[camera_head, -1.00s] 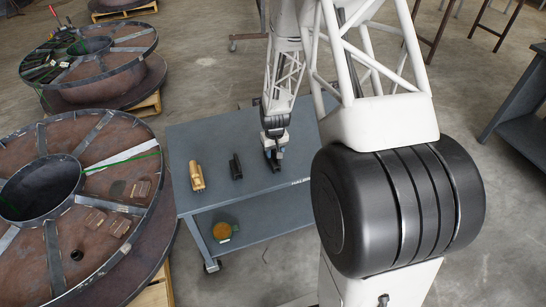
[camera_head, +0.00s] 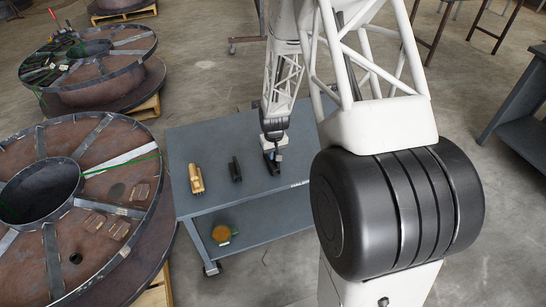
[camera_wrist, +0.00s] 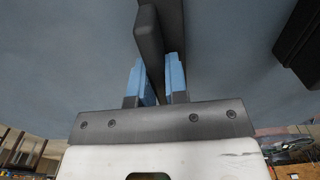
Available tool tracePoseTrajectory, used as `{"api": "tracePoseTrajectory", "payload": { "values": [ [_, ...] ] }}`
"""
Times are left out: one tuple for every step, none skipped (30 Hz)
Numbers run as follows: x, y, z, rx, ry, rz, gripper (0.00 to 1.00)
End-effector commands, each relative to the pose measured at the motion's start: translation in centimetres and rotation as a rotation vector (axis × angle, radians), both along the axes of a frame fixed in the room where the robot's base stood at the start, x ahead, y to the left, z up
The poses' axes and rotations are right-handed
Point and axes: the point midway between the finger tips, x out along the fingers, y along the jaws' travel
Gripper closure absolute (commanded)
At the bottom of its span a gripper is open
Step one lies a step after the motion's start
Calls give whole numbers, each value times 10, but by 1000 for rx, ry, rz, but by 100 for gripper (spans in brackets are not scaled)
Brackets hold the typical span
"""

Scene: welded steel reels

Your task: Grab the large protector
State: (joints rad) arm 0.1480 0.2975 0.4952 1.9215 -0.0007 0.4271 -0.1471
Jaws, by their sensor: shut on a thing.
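A long dark bar-like piece (camera_wrist: 150,45), which I take as the large protector, stands between the blue fingertips of my gripper (camera_wrist: 158,82) in the wrist view. My gripper is shut on it. In the head view my gripper (camera_head: 271,160) is low over the right part of the blue-grey table (camera_head: 215,150), and the held piece (camera_head: 272,169) shows as a small dark shape at its tip. I cannot tell whether the piece still touches the table. A second black piece (camera_head: 235,169) lies to its left, apart from it.
A yellow-brown piece (camera_head: 196,179) lies left of the black one on the tabletop. A round orange-brown thing (camera_head: 222,233) sits on the lower shelf (camera_head: 260,222). Big steel reels (camera_head: 105,160) stand on pallets to the left. Bare tabletop lies in front of the pieces.

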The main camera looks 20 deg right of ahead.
Motion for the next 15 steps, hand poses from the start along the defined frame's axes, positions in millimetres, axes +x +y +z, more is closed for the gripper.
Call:
{"api": "tracePoseTrajectory", "payload": {
  "values": [
    [0,0,1,0,0,0,100],
    [0,0,1,0,-1,0,100],
    [0,0,2,0,-1,0,100],
    [0,0,3,0,-1,0,100],
    [0,0,3,0,-1,0,100],
    [0,0,5,0,-1,0,100],
    [0,0,6,0,-1,0,100],
    [0,0,8,0,-1,0,100],
    [0,0,10,0,-1,0,100],
    [0,0,13,0,-1,0,100],
    [0,0,15,0,-1,0,100],
    [0,0,19,0,-1,0,100],
    [0,0,22,0,-2,0,100],
    [1,0,26,0,-3,0,100],
    [1,0,31,0,-3,0,100]
  ]
}}
